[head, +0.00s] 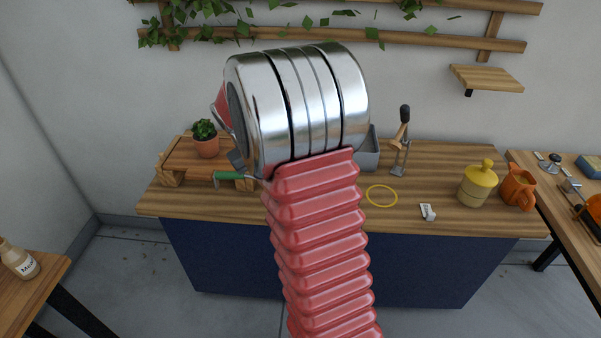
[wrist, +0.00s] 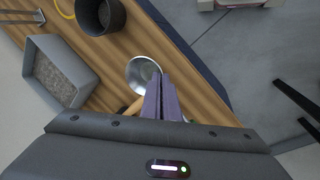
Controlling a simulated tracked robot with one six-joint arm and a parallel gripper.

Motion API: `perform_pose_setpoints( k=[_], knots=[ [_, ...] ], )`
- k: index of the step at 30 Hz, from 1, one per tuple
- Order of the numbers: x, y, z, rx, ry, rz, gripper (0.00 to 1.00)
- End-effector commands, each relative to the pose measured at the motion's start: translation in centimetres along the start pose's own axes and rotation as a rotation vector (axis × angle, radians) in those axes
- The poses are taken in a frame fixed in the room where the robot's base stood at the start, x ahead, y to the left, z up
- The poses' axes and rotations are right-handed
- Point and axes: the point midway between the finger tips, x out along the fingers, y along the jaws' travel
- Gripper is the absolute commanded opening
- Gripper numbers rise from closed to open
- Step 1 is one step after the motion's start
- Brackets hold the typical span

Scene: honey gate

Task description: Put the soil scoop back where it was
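The soil scoop shows its green handle (head: 229,176) left of my arm in the head view. In the wrist view its round metal bowl (wrist: 141,70) lies just beyond my fingertips, and a bit of green shows on their other side. My gripper (wrist: 163,98) has its two fingers close together across the scoop's handle and appears shut on it. My arm hides the bowl in the head view. The height of the scoop above the bench (head: 450,217) is hard to tell.
A wooden stand (head: 180,152) with a potted plant (head: 207,145) is at left. A grey tray of soil (wrist: 62,75) and a dark pot (wrist: 100,14) are near the scoop. A yellow ring (head: 382,204), white tag (head: 428,212), yellow jar (head: 478,186) and orange jug (head: 518,188) are farther right.

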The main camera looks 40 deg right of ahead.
Motion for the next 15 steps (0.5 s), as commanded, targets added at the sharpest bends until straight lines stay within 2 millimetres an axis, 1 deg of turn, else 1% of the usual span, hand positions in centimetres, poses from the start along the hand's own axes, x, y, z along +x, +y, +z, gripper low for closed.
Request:
perform_pose_setpoints(
  k=[1, 5, 6, 8, 9, 14, 15],
  knots=[
    [-0.3, -2.0, -0.6, -0.020, 0.005, -0.001, 0.00],
    [-0.9, -6.6, -1.5, -0.056, 0.015, -0.002, 0.00],
    [-1.1, -8.0, -1.8, -0.067, 0.019, -0.003, 0.00],
    [-1.5, -10.1, -2.0, -0.082, 0.024, -0.003, 0.00],
    [-1.7, -11.5, -2.1, -0.094, 0.028, -0.003, 0.00],
    [-2.6, -17.2, -2.3, -0.136, 0.042, -0.003, 0.00],
    [-2.8, -18.6, -2.2, -0.146, 0.046, -0.002, 0.00]
  ],
)
